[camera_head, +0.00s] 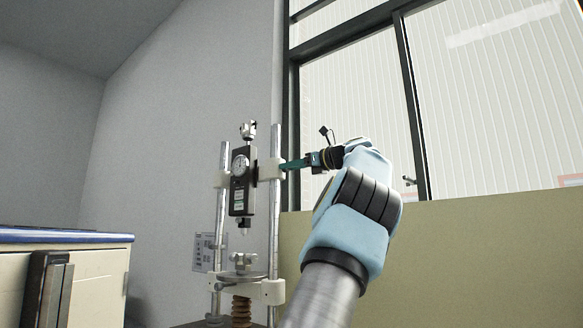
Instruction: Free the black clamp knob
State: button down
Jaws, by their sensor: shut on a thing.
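The hardness tester stands left of centre, with two upright metal posts (274,215), a black gauge body (242,181) with a round dial, and a round plate (242,275) below. White clamp blocks (270,170) sit on the posts. The jaws are closed at the block's right side. The black clamp knob is not clearly visible; the fingers hide what they hold, which is small and dark at most.
A cabinet with a blue-edged top (65,237) stands at the left. A paper notice (207,252) hangs on the wall behind the tester. A dark-framed window (360,110) fills the upper right above a tan wall panel. The space above the tester is clear.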

jog(key=shift+n, duration=0.3)
jog(key=shift+f+n+b, duration=0.2)
jog(key=shift+n+b, duration=0.85)
jog(key=shift+n, duration=11.95)
jog(key=c, duration=0.5)
grip_release()
